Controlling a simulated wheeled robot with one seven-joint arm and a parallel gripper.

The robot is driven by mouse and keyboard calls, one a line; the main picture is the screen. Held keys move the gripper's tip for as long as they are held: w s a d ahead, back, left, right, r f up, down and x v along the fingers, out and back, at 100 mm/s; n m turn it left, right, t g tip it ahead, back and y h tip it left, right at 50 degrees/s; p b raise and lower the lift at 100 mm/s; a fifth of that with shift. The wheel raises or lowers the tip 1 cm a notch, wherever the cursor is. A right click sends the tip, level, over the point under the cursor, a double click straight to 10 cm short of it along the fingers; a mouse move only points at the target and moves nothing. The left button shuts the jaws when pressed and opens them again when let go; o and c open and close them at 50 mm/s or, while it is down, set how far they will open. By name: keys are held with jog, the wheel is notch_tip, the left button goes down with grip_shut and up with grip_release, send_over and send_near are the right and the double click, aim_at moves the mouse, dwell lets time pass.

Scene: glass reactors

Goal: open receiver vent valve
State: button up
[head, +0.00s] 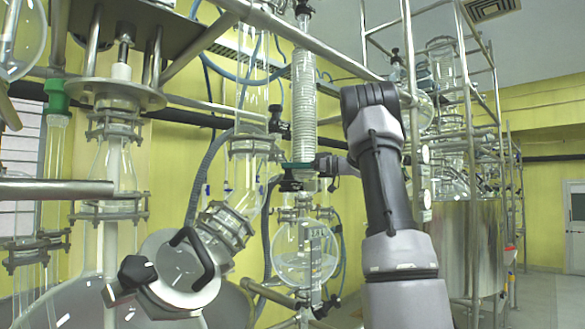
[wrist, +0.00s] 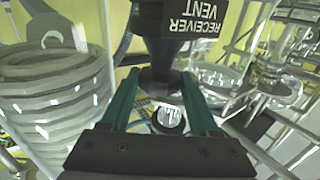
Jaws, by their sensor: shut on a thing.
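The receiver vent valve shows in the wrist view as a black body with an upside-down label reading "RECEIVER VENT" (wrist: 195,22). Below the label is its narrower black knob (wrist: 160,80). My gripper (wrist: 160,92) has its two green fingers on either side of this knob and is shut on it. In the head view my gripper (head: 297,166) reaches left from my arm, beside the glass column and above the round receiver flask (head: 304,254). The valve is small there, and its turn angle cannot be told.
A coiled glass condenser (head: 304,100) rises close by my gripper; ribbed glass (wrist: 55,95) fills the left of the wrist view. A reactor lid with a black handle (head: 185,270) is at front left. Metal frame tubes cross above. A steel vessel (head: 465,245) stands at right.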

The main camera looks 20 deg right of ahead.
jog(key=shift+g, duration=0.3)
jog(key=o, duration=1.4)
jog(key=shift+r, duration=0.1)
